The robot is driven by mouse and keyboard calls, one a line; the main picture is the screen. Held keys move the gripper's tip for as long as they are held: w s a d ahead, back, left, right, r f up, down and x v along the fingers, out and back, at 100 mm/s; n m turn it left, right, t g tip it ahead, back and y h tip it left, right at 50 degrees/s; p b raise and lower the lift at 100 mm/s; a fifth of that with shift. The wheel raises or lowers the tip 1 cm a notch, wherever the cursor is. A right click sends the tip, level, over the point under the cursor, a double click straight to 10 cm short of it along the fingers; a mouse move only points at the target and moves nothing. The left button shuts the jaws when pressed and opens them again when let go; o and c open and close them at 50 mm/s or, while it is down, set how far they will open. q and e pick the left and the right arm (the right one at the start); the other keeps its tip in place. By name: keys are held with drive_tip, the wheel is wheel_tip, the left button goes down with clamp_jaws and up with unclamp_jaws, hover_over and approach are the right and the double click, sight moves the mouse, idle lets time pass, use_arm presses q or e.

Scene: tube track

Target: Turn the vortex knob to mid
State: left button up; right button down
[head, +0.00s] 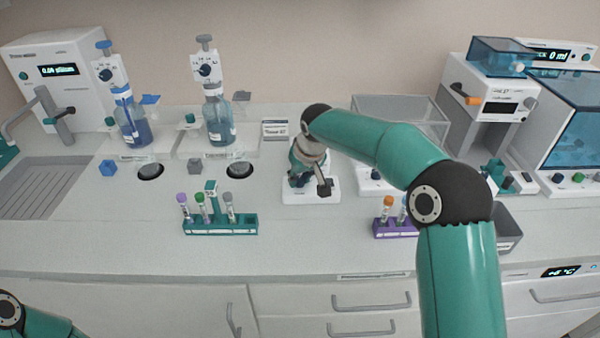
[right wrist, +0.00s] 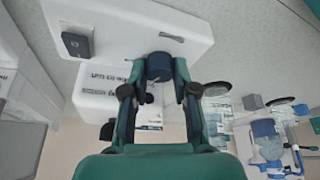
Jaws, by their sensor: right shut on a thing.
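The vortex mixer is a white box (head: 297,197) in the middle of the bench in the head view, mostly hidden under my right gripper (head: 312,183). Its white body (right wrist: 115,25) fills the top of the right wrist view. The dark blue vortex knob (right wrist: 159,66) stands out from its front. My right gripper (right wrist: 159,82) is shut on the knob, with one finger on each side. I cannot read the knob's pointer or scale. My left gripper is outside the head view; only part of my left arm shows at the bottom left corner.
A dark switch (right wrist: 76,44) sits on the mixer's face. A green tube rack (head: 222,229) stands left of the mixer, a purple rack (head: 393,232) to its right. Two bottles with dispensers (head: 130,120) (head: 218,118) stand behind on the left. The bench front is clear.

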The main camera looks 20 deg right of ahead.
drive_tip(key=n+y+p, duration=0.1)
drive_tip(key=n+p, duration=0.1)
drive_tip(key=n, duration=0.2)
drive_tip(key=shift+d+r, duration=0.1)
drive_tip(key=shift+d, duration=0.05)
drive_tip(key=shift+y, duration=0.3)
drive_tip(key=c, duration=0.9)
unclamp_jaws()
drive_tip(key=shift+g, duration=0.3)
drive_tip(key=v, duration=1.1)
drive_tip(key=shift+s+r, duration=0.2)
drive_tip(key=shift+r, duration=0.15)
drive_tip(key=shift+f, duration=0.1)
